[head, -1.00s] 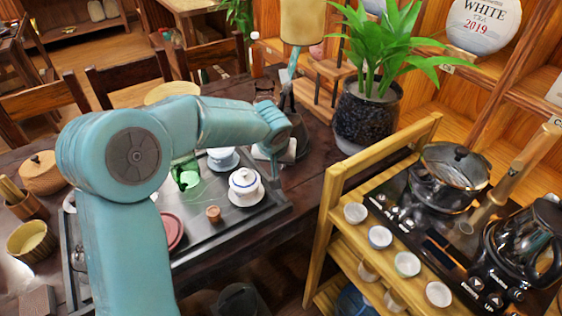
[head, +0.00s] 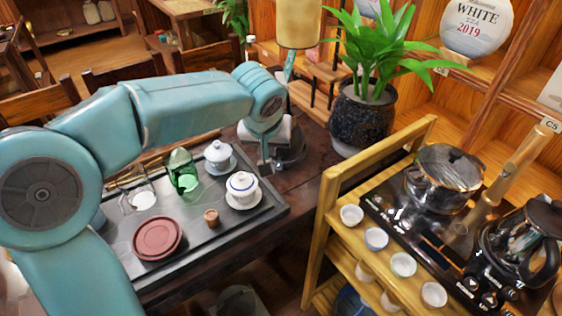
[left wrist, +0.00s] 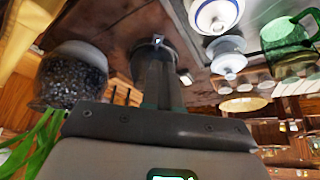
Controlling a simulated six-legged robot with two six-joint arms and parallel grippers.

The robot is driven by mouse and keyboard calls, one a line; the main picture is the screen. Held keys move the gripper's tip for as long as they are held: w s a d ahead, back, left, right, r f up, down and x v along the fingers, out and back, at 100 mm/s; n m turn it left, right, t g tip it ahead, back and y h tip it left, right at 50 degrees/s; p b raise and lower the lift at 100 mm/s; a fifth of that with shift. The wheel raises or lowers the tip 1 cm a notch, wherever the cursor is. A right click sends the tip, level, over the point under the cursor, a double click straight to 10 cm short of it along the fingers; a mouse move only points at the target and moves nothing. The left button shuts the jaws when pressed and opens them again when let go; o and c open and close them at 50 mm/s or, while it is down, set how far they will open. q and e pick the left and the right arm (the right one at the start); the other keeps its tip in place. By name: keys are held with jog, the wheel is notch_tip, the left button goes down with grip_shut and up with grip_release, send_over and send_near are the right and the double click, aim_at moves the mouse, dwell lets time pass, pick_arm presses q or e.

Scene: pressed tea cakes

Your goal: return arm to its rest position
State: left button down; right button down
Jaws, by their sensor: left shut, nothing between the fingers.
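My left arm comes in from the lower left of the head view and bends over the tea tray (head: 205,258). Its gripper (head: 265,166) points down beside the tray's right back edge, close to a lidded white cup (head: 242,187) on a saucer. The fingers are shut with nothing between them. In the left wrist view the shut fingers (left wrist: 158,48) show over the dark table, with the white cup (left wrist: 215,14) to their right. I cannot tell whether the fingertips touch the table. My right gripper is in neither view.
The tray also holds a green glass pitcher (head: 183,172), a second lidded cup (head: 219,156) and a red-brown round dish (head: 157,238). A potted plant (head: 362,112) stands behind. A wooden cart (head: 330,205) with small cups, a glass pot (head: 443,172) and a kettle (head: 528,240) stands right.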

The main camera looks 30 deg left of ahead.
pick_arm(q)
jog(key=shift+f, duration=0.1)
jog(key=s+d+f+m+g+h+p, duration=0.1)
jog(key=s+d+f+m+h+p, duration=0.1)
jog(key=d+f, duration=0.6)
jog(key=s+d+f+m+g+h+p, duration=0.1)
jog(key=s+d+f+g+h+p, duration=0.3)
jog(key=f, duration=0.9)
jog(key=s+d+f, duration=0.3)
jog(key=s+f, duration=0.2)
jog(key=s, duration=0.2)
jog(key=s+d+f, duration=0.4)
jog(key=s+f, duration=0.2)
jog(key=s, duration=0.1)
jog(key=shift+t, duration=0.4)
